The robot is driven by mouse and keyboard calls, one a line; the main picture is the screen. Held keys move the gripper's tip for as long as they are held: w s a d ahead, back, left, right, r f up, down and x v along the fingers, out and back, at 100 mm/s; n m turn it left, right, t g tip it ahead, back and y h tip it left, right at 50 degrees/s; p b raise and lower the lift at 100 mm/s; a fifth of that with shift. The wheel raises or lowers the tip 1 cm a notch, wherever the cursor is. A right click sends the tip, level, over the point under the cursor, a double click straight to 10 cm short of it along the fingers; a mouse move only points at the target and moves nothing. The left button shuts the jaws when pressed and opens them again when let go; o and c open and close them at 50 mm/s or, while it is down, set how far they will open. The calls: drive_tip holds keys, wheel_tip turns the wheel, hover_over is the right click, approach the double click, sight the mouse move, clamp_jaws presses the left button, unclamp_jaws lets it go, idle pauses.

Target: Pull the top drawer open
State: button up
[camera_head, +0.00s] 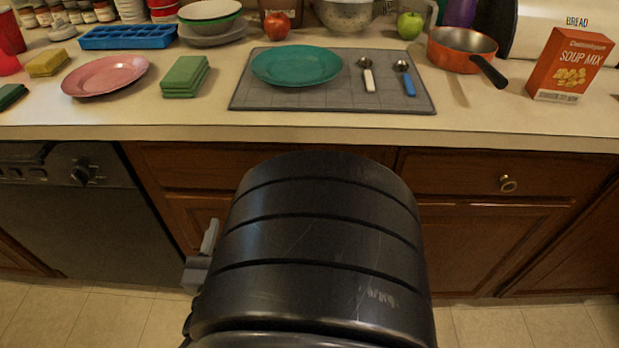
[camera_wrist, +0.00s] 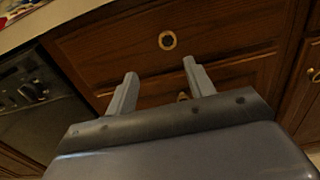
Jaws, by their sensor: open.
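The top drawer (camera_wrist: 115,47) is a brown wooden front with a round brass ring knob (camera_wrist: 167,40), seen in the wrist view. It looks closed, flush below the counter edge. In the head view part of this drawer front (camera_head: 185,168) shows left of my arm, and its knob is hidden behind the arm. My gripper (camera_wrist: 160,66) is open and empty, with its two grey fingers apart. The knob lies beyond the fingertips, higher in the wrist picture and nearer the right finger; no contact shows. A second brass handle (camera_wrist: 182,97) shows lower down, partly hidden by my gripper.
A dishwasher (camera_head: 85,205) stands left of the drawer, and another closed drawer (camera_head: 450,173) with a knob is at the right. The counter (camera_head: 300,132) above overhangs the fronts and holds plates, sponges, a pan and a soup box. The tiled floor is clear.

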drive_tip(key=w+d+b, duration=0.1)
drive_tip(key=w+d, duration=0.1)
drive_tip(key=w, duration=0.9)
drive_tip(key=shift+d, duration=0.15)
drive_tip(key=shift+w, duration=0.1)
drive_tip(key=shift+c, duration=0.4)
clamp_jaws()
